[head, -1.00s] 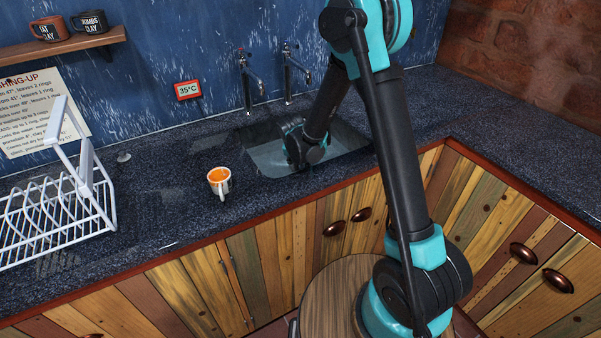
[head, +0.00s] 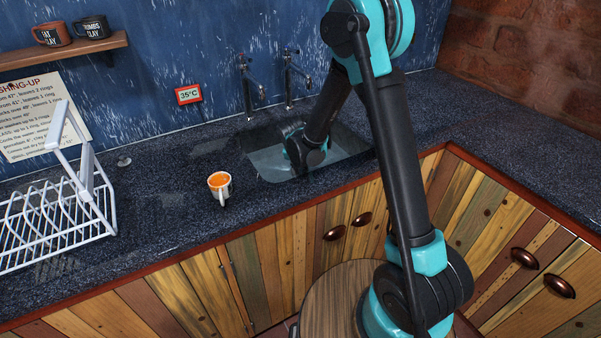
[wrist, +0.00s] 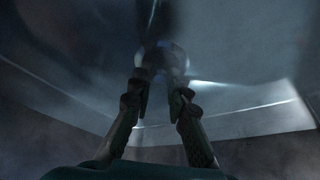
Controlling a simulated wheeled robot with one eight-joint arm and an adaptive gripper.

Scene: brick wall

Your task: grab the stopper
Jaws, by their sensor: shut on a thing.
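My gripper (wrist: 160,92) is down inside the sink and shows in the wrist view, where it is dim. Its two fingers are shut on a rounded, pale grey thing at their tips, which I take to be the stopper (wrist: 166,56). Its full shape is blurred and dark. In the head view, my wrist reaches into the sink (head: 268,165), and the fingers and the stopper are hidden behind it and under the water.
An orange-filled mug (head: 220,186) stands on the counter left of the sink. Two taps (head: 250,85) rise behind the sink. The right counter is clear.

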